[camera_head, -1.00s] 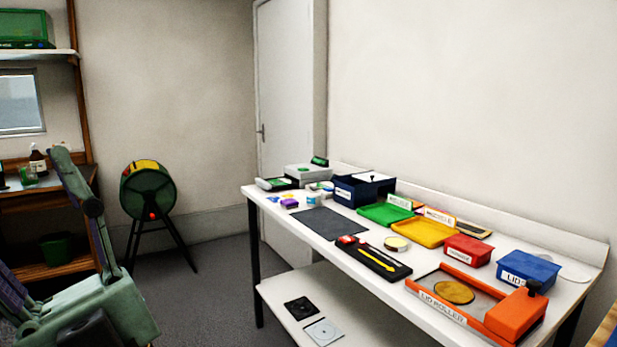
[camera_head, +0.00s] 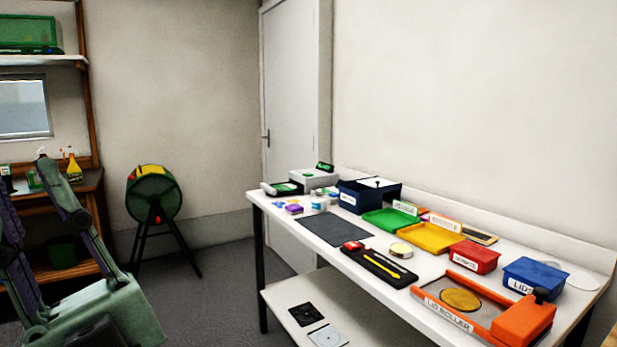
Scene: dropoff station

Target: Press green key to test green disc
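At the far left end of the white table, a pale grey box device (camera_head: 315,179) carries a small dark unit with a green face (camera_head: 324,167). In front of it lies a flat black device with a green patch (camera_head: 284,188). A green key and a green disc are too small to make out for sure at this distance. Grey-green links of my arm fill the lower left of the picture. My gripper is not in view.
The white table holds a dark mat (camera_head: 335,229), a navy box (camera_head: 362,196), green (camera_head: 388,220) and yellow (camera_head: 430,238) trays, red (camera_head: 474,257) and blue (camera_head: 532,275) bins, and an orange lid roller (camera_head: 520,320). A drum on legs (camera_head: 153,194) stands on the open floor.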

